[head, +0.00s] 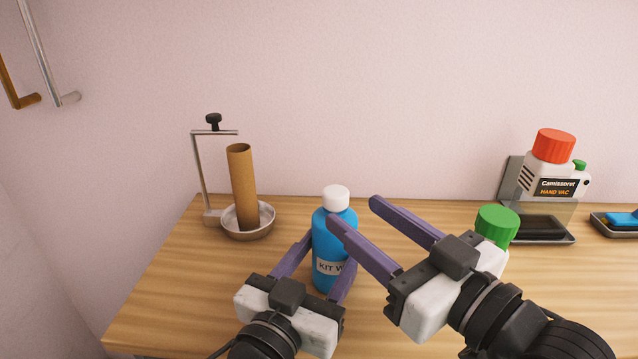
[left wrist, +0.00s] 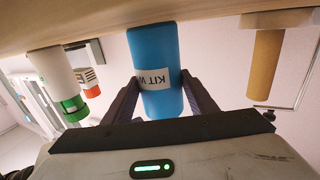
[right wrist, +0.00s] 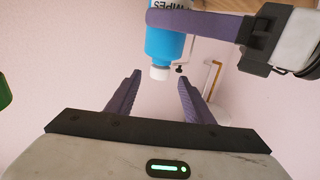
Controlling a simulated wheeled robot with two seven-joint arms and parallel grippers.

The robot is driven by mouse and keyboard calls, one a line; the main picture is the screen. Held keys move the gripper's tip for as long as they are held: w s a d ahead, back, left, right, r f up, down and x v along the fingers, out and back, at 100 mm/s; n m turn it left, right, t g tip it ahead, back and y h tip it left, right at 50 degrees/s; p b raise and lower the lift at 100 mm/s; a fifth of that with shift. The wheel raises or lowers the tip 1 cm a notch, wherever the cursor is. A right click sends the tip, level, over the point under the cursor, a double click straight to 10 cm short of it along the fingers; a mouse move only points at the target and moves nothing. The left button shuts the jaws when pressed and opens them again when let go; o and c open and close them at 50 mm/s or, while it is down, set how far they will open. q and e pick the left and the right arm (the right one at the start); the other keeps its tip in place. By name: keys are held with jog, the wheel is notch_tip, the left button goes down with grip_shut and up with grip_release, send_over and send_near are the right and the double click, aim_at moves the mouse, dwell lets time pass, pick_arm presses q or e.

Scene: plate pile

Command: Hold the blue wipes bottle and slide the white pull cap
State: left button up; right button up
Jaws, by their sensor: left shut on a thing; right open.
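The blue wipes bottle (head: 322,238) stands upright on the wooden table with its white pull cap (head: 336,197) on top. My left gripper (head: 334,255) is shut on the bottle's body, one finger on each side, and the left wrist view shows the same grip on the blue bottle (left wrist: 157,60). My right gripper (head: 352,211) is open and empty, just right of the bottle near cap height. One of its fingers crosses in front of the bottle's upper right side. In the right wrist view the white cap (right wrist: 160,73) lies beyond the open fingertips (right wrist: 160,85).
A paper roll holder with a cardboard tube (head: 242,188) in a metal dish (head: 262,232) stands at the left. A green-capped container (head: 497,226) is partly behind my right gripper. A hand vacuum (head: 552,165) and a tray (head: 612,230) are at the right.

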jog(key=x, duration=1)
jog(key=shift+w+a, duration=0.3)
